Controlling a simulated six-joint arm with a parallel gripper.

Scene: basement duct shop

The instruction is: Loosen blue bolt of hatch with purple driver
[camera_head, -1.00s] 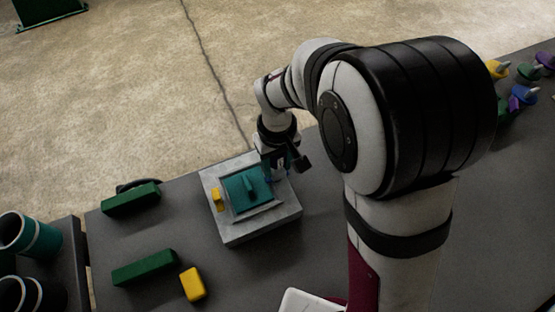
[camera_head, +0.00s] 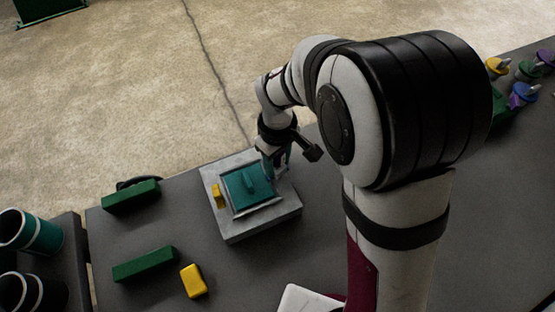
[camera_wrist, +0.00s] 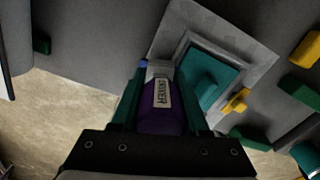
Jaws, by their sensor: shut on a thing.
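The hatch is a teal lid (camera_head: 240,188) with a raised handle, set in a grey block (camera_head: 254,231) on the bench. It also shows in the wrist view (camera_wrist: 222,62). My gripper (camera_head: 274,170) is over the block's far right corner, beside the lid. In the wrist view my gripper (camera_wrist: 160,82) is shut on the purple driver (camera_wrist: 158,120), which has a label on its handle. The driver's tip points toward the block. A small blue part (camera_wrist: 143,64), possibly the blue bolt, shows next to the tip; I cannot tell whether they touch.
A yellow piece (camera_head: 218,196) sits on the block left of the lid. Two green bars (camera_head: 131,197) (camera_head: 145,264) and a yellow block (camera_head: 193,281) lie on the bench to the left. Teal-banded tubes (camera_head: 38,231) stand at far left; coloured tools (camera_head: 522,94) stand at far right.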

